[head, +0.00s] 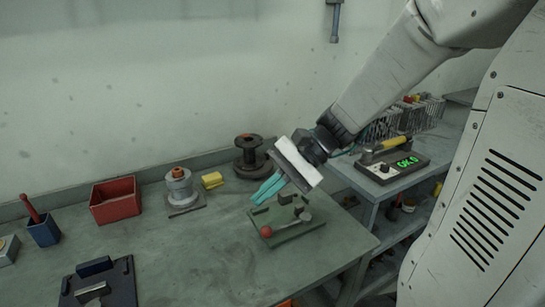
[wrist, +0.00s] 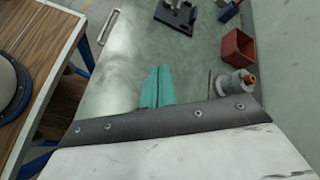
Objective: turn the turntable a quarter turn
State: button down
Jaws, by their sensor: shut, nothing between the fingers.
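My gripper (head: 265,193) has teal fingers, shut and empty, above the back right of the grey-green bench, close to a green plate fixture. The fingers also show pressed together in the wrist view (wrist: 157,82). No turntable is clearly visible in the head view.
The green fixture (head: 290,235) has a red-balled lever. A red bin (head: 115,200), a grey cylinder with an orange top (head: 179,188), a yellow block (head: 212,180) and a black spool (head: 250,155) stand along the back. The bench middle (head: 200,250) is clear.

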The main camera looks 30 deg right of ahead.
jog(key=w+d+f+m+t+h, duration=0.1)
jog(key=w+d+f+m+t, duration=0.3)
jog(key=d+m, duration=0.3)
jog(key=w+d+f+m+t+h, duration=0.1)
jog(key=w+d+f+m+t, duration=0.3)
jog(key=d, duration=0.5)
jog(key=w+d+f+m+t+h, duration=0.2)
jog(key=w+d+f+m+t, duration=0.2)
jog(key=w+d+m+t, duration=0.4)
jog(key=shift+w+d+f+m, duration=0.1)
jog(key=shift+d+f+m, duration=0.3)
jog(key=shift+m, duration=0.4)
jog(key=x, duration=1.3)
jog(key=shift+w+a, duration=0.15)
jog(key=shift+w, duration=0.2)
